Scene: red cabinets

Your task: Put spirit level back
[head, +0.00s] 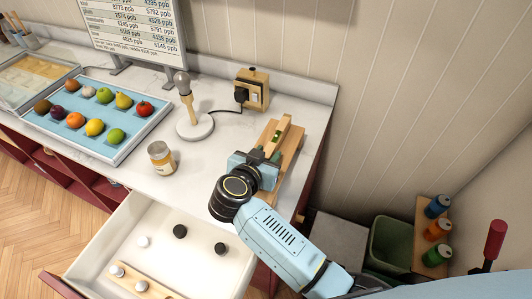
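The spirit level (283,130) is a narrow wooden bar with a green vial, seen at the right end of the white counter. It is over or on a flat brown wooden board (294,146); I cannot tell whether it touches the board. My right gripper (266,156) is at the level's near end, its dark fingertips on both sides of the bar, seemingly closed on it. The gripper body hides that near end and part of the board. My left gripper is not in view.
An open white drawer (165,225) below holds black and white round pieces and a wooden strip. A jar (161,158), a lamp (190,110), a wooden socket box (252,90) and a fruit tray (70,140) stand on the counter. A green bin (390,243) is at lower right.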

